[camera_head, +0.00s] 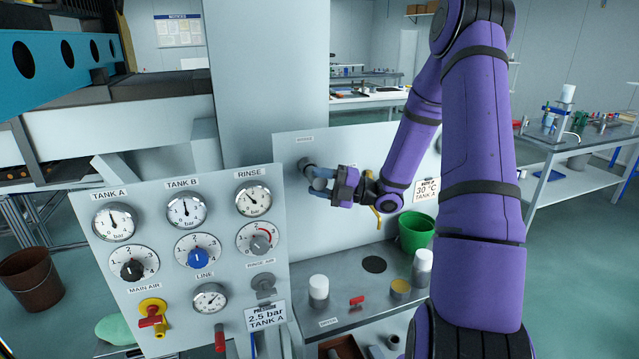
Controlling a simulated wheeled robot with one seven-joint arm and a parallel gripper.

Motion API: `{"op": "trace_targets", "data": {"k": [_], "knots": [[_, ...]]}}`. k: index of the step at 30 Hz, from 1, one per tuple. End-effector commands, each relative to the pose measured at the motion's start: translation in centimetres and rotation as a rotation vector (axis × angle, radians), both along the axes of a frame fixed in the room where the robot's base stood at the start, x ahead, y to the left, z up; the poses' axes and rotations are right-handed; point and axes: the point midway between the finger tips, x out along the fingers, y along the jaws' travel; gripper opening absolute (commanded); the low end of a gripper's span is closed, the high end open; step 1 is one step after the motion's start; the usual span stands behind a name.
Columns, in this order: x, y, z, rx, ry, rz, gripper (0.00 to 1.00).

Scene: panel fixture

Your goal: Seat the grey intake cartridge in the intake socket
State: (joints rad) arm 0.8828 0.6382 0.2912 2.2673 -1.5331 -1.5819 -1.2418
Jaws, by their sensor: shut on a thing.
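The intake socket (305,163) is a dark round fitting on the upright white panel, under a small label that is too small to read clearly. My gripper (324,181) is in front of this panel, just right of and below the socket. It is shut on the grey intake cartridge (318,184), a short grey cylinder mostly covered by the jaws. The cartridge is close to the socket; I cannot tell whether they touch. My purple arm comes in from the right.
A gauge panel (188,285) with knobs and valves stands at the front left. On the grey bench below are a white-topped container (318,288), a red valve-like piece (356,301), a yellow-topped jar (400,289) and a green bucket (415,231). A sign (426,190) hangs right of my gripper.

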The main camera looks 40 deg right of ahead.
Motion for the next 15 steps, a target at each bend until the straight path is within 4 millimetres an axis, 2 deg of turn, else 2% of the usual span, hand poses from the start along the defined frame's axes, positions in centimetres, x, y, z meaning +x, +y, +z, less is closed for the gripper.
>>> {"op": "trace_targets", "data": {"k": [15], "knots": [[0.96,-0.25,0.0,0.001,0.001,0.001,0.13]]}}
